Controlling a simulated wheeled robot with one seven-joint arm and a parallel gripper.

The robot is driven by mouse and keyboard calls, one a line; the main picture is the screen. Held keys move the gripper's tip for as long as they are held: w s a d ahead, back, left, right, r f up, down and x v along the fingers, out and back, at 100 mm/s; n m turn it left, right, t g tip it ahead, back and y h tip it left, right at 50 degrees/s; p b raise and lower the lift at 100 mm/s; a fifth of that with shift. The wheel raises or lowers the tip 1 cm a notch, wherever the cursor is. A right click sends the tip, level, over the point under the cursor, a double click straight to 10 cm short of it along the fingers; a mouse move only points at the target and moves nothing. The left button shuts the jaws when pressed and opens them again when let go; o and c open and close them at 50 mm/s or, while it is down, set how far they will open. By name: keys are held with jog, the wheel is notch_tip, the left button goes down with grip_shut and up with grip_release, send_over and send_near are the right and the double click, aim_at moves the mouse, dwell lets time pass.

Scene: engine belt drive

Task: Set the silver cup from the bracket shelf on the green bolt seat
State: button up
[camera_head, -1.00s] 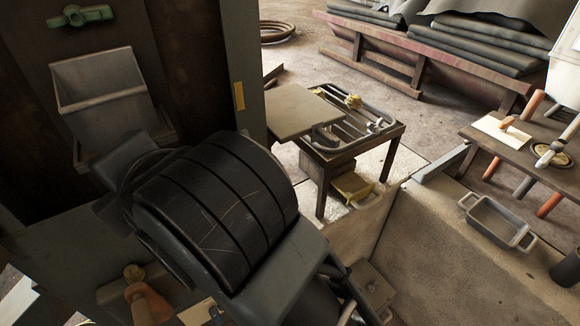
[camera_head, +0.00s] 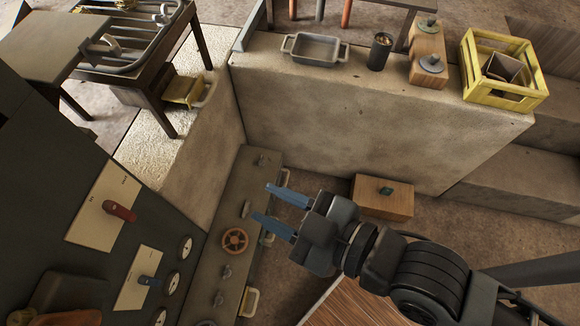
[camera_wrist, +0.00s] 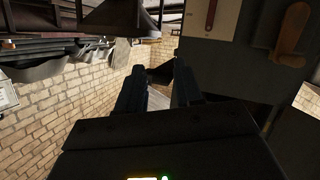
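My gripper (camera_head: 261,202) has two blue fingers spread apart with nothing between them. It points left above the grey panel with an orange handwheel in the head view. In the wrist view the dark fingers of my gripper (camera_wrist: 158,75) also stand apart and empty. I cannot make out a silver cup or a bracket shelf in either current view. A wooden box with a small dark green fitting (camera_head: 386,190) on top sits on the floor, right of my gripper. I cannot tell whether this fitting is the green bolt seat.
A grey tray (camera_head: 315,49), a dark can (camera_head: 380,51), a wooden block with two knobs (camera_head: 427,45) and a yellow crate (camera_head: 502,70) stand on the concrete ledge (camera_head: 340,105). A control panel (camera_head: 60,180) with levers and gauges fills the lower left.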

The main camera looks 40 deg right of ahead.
jog(key=s+d+r+m+h, duration=0.3)
jog(key=s+d+m, duration=0.2)
jog(key=s+d, duration=0.5)
jog(key=s, duration=0.4)
jog(key=shift+r+m+t, duration=0.25)
jog(key=shift+m+t, duration=0.05)
jog(key=shift+m, duration=0.1)
jog(key=shift+o, duration=0.4)
jog(key=shift+w, duration=0.1)
